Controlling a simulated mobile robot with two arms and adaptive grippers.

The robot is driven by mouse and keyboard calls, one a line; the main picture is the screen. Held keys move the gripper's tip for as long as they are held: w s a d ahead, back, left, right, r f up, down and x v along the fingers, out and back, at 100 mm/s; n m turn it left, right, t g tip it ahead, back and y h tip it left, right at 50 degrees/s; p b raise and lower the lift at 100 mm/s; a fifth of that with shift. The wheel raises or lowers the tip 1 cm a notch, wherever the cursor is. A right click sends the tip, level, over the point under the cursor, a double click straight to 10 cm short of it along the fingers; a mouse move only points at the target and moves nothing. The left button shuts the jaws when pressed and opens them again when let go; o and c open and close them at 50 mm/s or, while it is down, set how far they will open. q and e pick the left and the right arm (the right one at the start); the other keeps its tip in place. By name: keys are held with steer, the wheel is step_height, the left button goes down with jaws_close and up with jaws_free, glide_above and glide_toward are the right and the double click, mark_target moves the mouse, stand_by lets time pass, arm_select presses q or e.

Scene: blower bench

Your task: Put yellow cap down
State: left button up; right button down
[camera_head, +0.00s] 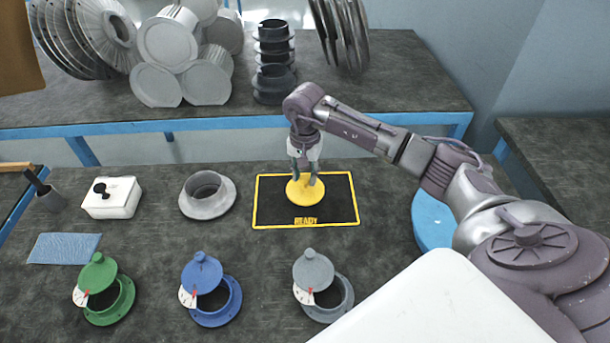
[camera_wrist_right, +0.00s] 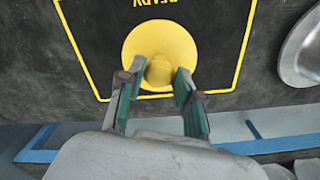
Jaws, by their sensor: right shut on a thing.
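The yellow cap (camera_head: 302,192) is at the middle of the black READY mat (camera_head: 340,205), which has a yellow border. My right gripper (camera_head: 306,178) reaches down over the cap and is shut on its raised knob. In the right wrist view the round yellow cap (camera_wrist_right: 180,45) shows between the two green-lined fingers (camera_wrist_right: 160,72), against the black mat (camera_wrist_right: 215,15). The cap looks level and at or very near the mat; I cannot tell whether it touches. My left gripper is not in view.
Green (camera_head: 108,298), blue (camera_head: 228,302) and grey (camera_head: 342,302) flanged housings with matching caps stand along the front. A back bench (camera_head: 400,90) holds stacked parts.

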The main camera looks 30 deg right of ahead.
mark_target(305, 178)
steer(key=shift+f, duration=1)
steer(key=c, duration=0.8)
jaws_free()
steer(key=shift+o, duration=0.2)
steer(key=shift+r, duration=0.55)
step_height(305, 178, up, 12)
steer(key=b, duration=0.2)
steer(key=shift+f, duration=0.25)
